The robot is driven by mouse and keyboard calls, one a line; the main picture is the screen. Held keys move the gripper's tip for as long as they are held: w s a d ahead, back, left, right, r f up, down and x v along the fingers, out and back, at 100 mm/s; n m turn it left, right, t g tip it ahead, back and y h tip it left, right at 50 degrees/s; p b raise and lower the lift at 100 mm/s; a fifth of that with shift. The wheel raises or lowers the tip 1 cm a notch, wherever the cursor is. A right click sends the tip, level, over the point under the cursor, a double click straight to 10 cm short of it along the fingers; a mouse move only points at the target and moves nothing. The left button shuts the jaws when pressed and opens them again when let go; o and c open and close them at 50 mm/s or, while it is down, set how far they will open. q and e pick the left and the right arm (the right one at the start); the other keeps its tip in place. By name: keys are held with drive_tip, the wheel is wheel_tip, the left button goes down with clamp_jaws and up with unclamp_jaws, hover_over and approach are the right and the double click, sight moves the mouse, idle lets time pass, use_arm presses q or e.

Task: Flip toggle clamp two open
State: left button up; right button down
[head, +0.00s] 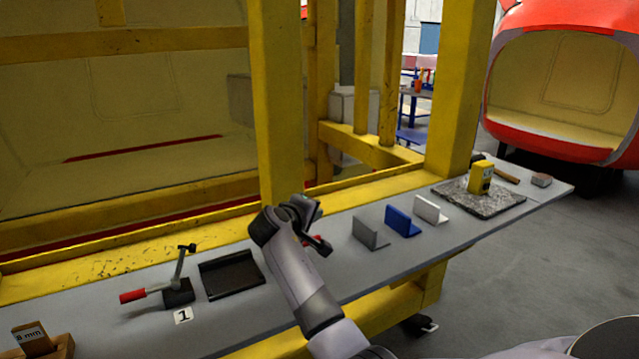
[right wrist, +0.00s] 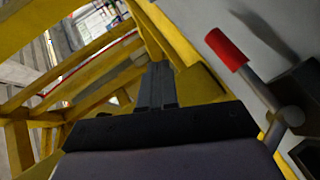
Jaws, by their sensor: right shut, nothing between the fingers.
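My right gripper (head: 320,246) is over the middle of the bench with its fingers shut and empty. In the right wrist view the closed fingers (right wrist: 156,86) point away from the camera. Toggle clamp two is mostly hidden behind my right gripper in the head view; only a bit of red (head: 311,239) shows there. In the right wrist view its red handle (right wrist: 225,49) and grey metal lever (right wrist: 264,95) lie to the right of the fingers, apart from them in the picture. The clamp's base is not clear. My left gripper is not in view.
Toggle clamp one (head: 178,290), with a red handle and label 1 (head: 183,316), stands left beside a black tray (head: 231,275). Grey, blue (head: 402,221) and white brackets stand to the right. A yellow post (head: 279,100) rises behind the bench (head: 400,262).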

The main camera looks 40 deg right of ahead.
drive_tip(key=s+a+r+b, duration=0.1)
drive_tip(key=s+r, duration=0.4)
drive_tip(key=r, duration=0.3)
drive_tip(key=shift+s+r, duration=0.2)
drive_tip(key=shift+r, duration=0.05)
drive_tip(key=shift+a, duration=0.1)
drive_tip(key=shift+f, duration=0.1)
